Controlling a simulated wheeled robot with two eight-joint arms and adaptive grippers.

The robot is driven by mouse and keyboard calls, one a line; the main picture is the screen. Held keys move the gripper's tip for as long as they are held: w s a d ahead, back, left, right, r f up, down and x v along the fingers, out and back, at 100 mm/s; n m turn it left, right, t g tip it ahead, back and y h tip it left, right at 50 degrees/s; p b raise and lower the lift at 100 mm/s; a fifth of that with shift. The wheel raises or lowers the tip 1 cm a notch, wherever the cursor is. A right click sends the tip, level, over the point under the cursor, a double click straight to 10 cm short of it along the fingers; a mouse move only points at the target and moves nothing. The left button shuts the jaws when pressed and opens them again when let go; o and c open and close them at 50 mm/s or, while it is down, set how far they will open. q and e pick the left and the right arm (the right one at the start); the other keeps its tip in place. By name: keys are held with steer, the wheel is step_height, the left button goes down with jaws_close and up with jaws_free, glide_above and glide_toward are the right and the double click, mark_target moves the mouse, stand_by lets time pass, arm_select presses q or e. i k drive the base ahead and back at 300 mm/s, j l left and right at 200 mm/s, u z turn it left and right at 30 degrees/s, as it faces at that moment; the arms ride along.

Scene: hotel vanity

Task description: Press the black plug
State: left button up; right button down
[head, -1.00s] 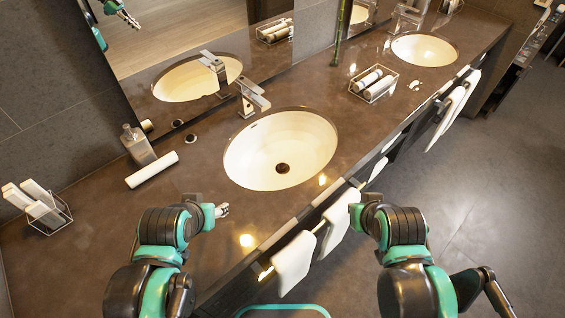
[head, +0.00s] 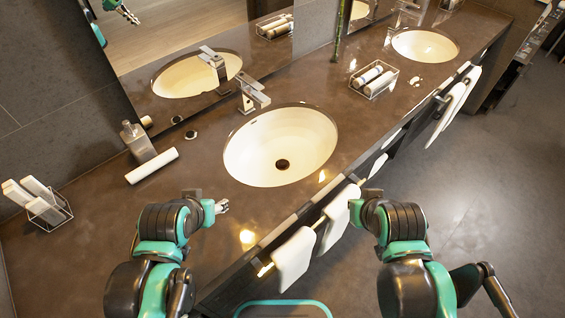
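A small round black plug (head: 191,135) sits on the brown counter, left of the near sink and close to the mirror. Its reflection shows in the mirror. The near white sink (head: 262,140) has a dark round drain (head: 282,164) at its bottom. My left gripper (head: 222,206) is above the counter's front part, below and left of the near sink in the picture, well apart from the plug. It is too small to tell whether it is open. My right arm is bent in front of the counter at right; its gripper cannot be made out.
A wire holder (head: 48,212) stands at far left. A faucet (head: 250,94) stands behind the near sink. A roll basket (head: 374,80) is further right. White towels (head: 294,258) hang at the front edge.

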mark_target(281, 162)
steer(key=i+l+u, duration=0.15)
steer(key=u, duration=0.2)
steer(key=i+l+u, duration=0.1)
steer(key=l+u, duration=0.15)
steer(key=u, duration=0.15)
